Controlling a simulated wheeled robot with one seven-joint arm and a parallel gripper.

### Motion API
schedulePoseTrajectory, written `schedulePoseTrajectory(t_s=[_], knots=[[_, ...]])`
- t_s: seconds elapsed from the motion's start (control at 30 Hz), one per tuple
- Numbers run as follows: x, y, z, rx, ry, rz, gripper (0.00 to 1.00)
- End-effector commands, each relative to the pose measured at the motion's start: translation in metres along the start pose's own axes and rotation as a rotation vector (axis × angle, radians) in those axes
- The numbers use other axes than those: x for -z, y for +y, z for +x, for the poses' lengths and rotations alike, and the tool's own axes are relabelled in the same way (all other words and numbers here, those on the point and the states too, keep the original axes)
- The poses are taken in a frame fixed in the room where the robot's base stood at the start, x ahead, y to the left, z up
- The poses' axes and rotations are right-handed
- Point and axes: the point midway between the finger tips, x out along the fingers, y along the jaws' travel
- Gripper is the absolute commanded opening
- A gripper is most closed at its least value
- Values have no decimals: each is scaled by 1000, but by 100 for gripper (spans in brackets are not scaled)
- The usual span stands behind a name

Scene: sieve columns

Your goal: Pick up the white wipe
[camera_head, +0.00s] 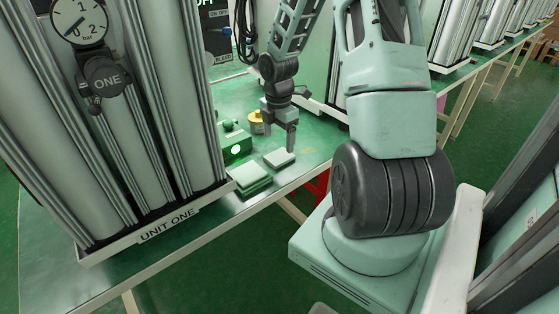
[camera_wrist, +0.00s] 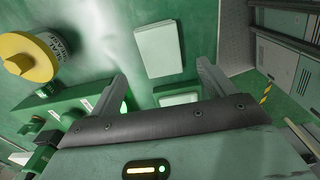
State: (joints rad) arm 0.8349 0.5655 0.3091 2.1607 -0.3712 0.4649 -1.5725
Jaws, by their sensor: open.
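The white wipe, a flat pale rectangle (camera_head: 279,157), lies on the green bench near its front edge. In the wrist view the wipe (camera_wrist: 158,49) lies flat just beyond my fingertips, roughly in line with the space between them. My gripper (camera_head: 280,139) points down above the bench by the wipe, open and with nothing between its fingers. In the wrist view my gripper (camera_wrist: 162,72) shows both fingers spread apart, one on each side. How high the fingertips are above the wipe I cannot tell exactly.
A green box (camera_head: 234,143) and a yellow-topped tin (camera_head: 256,122) stand behind. The UNIT ONE columns (camera_head: 120,110) block the left. The bench edge drops off at the front.

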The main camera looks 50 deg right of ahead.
Motion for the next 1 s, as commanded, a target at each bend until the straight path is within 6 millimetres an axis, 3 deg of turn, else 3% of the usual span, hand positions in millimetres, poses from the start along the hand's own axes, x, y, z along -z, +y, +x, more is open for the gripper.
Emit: schedulePoseTrajectory(t_s=[0.17,0.5,0.8,0.83,1.0], knots=[[0,0,12,1,0,0,82],[8,-2,56,2,0,-1,82],[7,-2,60,0,-1,0,82],[7,-2,60,0,-1,0,79],[7,-2,60,0,-1,0,34]])
